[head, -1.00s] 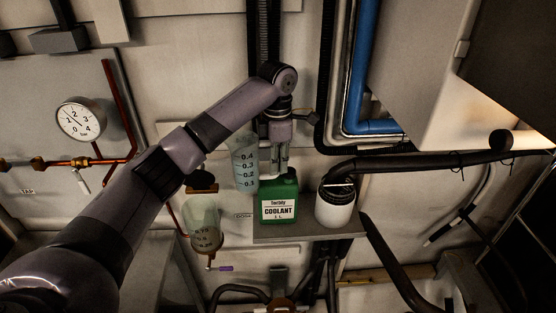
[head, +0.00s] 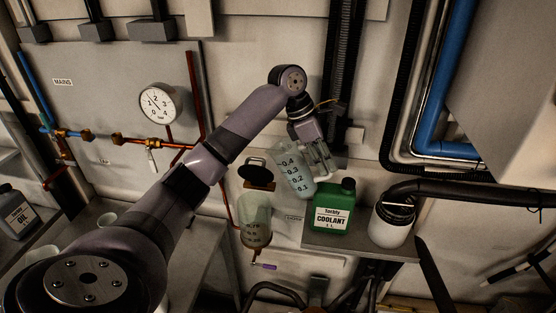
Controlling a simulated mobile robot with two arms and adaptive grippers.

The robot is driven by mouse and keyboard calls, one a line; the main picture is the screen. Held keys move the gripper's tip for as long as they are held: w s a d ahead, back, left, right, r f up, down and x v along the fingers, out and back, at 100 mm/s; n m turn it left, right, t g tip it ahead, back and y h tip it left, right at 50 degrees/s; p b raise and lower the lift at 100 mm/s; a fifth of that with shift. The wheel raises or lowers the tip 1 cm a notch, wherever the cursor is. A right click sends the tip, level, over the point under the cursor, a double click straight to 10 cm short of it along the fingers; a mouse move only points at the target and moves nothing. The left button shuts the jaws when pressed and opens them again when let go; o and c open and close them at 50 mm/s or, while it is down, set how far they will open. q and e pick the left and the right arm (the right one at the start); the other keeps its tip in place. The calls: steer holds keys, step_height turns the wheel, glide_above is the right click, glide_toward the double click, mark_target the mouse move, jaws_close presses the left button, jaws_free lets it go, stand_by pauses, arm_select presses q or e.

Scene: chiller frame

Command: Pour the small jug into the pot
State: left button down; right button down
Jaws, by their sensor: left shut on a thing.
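The small jug (head: 293,172), clear with a scale from 0.1 to 0.4, is held in the air above and behind the left end of the shelf. My left gripper (head: 320,160) is shut on its right side. The jug leans a little to the left, its top toward the pot. The pot (head: 255,218) is a clear, marked vessel mounted on the wall, below and left of the jug. A dark lid (head: 256,173) stands up behind its mouth. The jug is apart from the pot, and I see no liquid flowing. My right gripper is not in view.
A green coolant can (head: 334,208) and a white container (head: 391,221) with a black hose stand on the shelf (head: 352,247), just right of the jug. A gauge (head: 158,103) and copper pipes are on the wall at left. A dark oil can (head: 16,212) is at far left.

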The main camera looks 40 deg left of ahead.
arm_select(q)
steer(key=shift+s+a+r, duration=0.1)
stand_by(0.6)
steer(key=shift+s+a+r+t+h, duration=0.25)
steer(key=shift+a+r+t+h, duration=0.25)
steer(key=shift+h, duration=0.4)
steer(key=shift+d, duration=0.1)
steer(key=shift+r+t+h, duration=0.25)
steer(key=shift+t+h, duration=0.15)
steer(key=shift+h, duration=0.3)
steer(key=shift+s+a+r, duration=0.1)
steer(key=shift+a, duration=0.15)
steer(key=shift+r, duration=0.1)
